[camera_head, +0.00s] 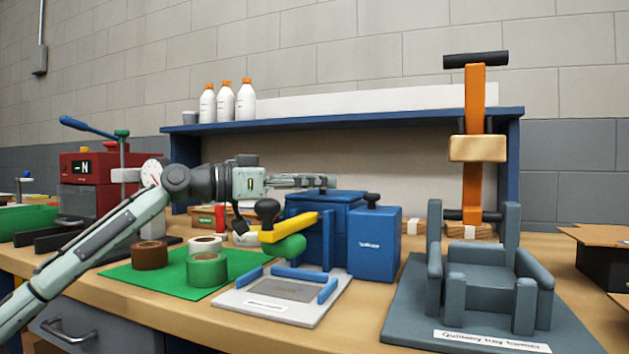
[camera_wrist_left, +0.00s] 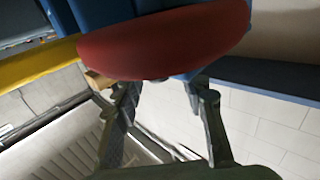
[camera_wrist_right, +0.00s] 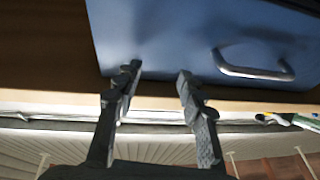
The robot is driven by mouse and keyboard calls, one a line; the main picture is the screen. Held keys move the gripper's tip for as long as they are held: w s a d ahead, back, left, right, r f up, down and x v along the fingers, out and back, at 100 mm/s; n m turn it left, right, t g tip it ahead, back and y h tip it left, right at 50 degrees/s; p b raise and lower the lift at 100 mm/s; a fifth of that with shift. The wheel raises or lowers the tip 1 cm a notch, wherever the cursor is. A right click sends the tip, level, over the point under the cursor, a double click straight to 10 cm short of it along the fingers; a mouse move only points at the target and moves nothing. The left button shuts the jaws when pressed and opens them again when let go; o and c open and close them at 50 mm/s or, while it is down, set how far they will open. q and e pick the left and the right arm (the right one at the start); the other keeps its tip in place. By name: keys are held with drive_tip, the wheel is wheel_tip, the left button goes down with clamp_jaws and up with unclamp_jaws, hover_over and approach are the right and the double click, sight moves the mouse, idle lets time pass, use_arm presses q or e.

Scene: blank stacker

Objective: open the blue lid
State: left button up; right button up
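The blue lid (camera_head: 325,198) sits flat on top of a blue machine at the middle of the bench and looks closed. My left gripper (camera_head: 325,181) is level just above the lid in the head view; whether it touches cannot be told. In the left wrist view my left gripper (camera_wrist_left: 165,88) has its fingers apart, with nothing seen between them. A red rounded part (camera_wrist_left: 165,42) and blue surfaces lie beyond its tips. My right gripper (camera_wrist_right: 158,74) is open and empty in front of a blue-grey drawer front (camera_wrist_right: 160,40), and is outside the head view.
A yellow lever (camera_head: 288,228) with a green end and a blue box (camera_head: 375,243) with a black knob adjoin the machine. Tape rolls (camera_head: 207,268) stand on a green mat at left. A grey fixture (camera_head: 485,275) stands at right. A blue shelf (camera_head: 400,117) runs behind.

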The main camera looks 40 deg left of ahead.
use_arm(q)
clamp_jaws()
